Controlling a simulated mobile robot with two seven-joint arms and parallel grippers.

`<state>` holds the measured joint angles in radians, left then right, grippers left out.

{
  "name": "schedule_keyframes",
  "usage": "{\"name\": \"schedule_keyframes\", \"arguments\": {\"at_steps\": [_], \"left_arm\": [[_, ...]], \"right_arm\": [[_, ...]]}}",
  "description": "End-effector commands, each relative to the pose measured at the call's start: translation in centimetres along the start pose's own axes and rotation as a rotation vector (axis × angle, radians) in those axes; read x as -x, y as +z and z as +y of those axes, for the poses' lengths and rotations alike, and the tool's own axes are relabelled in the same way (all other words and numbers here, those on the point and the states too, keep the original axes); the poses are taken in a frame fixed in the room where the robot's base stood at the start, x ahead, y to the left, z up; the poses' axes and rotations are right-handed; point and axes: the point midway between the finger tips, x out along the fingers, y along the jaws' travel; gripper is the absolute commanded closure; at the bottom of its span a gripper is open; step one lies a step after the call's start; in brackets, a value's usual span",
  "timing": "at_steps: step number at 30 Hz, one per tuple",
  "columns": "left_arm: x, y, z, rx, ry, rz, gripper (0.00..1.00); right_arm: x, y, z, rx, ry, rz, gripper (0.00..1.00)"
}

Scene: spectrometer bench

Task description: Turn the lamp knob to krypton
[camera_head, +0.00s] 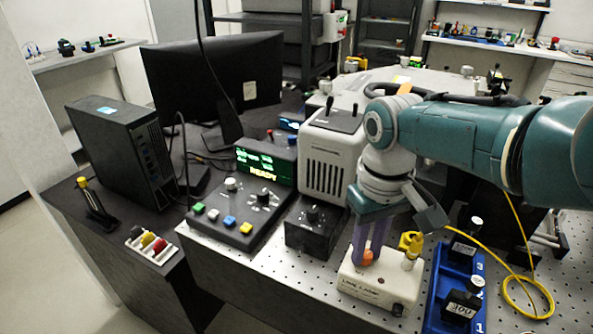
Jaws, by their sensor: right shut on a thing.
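A white box (352,286) with dark lettering on its front stands on the perforated bench; I cannot read the lettering surely. My right gripper (369,252) points down over its top. Its purplish fingers are shut on an orange-red knob (367,257) at the box's left part and partly hide it. Which lamp the knob points to cannot be seen. My left gripper is not in view.
A control panel (222,228) with coloured buttons and a lit "READY" display (264,168) stands to the left. A blue tray (441,270) with black-capped parts and a yellow cable (520,240) lie to the right.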

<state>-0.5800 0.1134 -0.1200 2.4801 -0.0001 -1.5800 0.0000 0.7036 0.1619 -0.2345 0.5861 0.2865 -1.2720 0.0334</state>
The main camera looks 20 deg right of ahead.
Motion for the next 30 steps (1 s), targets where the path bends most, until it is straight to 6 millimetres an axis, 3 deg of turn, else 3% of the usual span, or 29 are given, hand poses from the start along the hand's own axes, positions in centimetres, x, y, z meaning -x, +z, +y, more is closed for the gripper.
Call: {"name": "schedule_keyframes", "arguments": {"at_steps": [12, 29, 30], "left_arm": [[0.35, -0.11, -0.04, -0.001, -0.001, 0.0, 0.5], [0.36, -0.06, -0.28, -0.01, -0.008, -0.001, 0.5], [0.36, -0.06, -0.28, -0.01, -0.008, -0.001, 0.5]], "right_arm": [[0.09, -0.05, -0.1, -0.198, -0.002, 0.0, 1.0], [0.08, -0.07, -0.06, -0.228, -0.002, 0.001, 1.0], [0.08, -0.07, -0.06, -0.228, -0.002, 0.001, 0.71]]}}
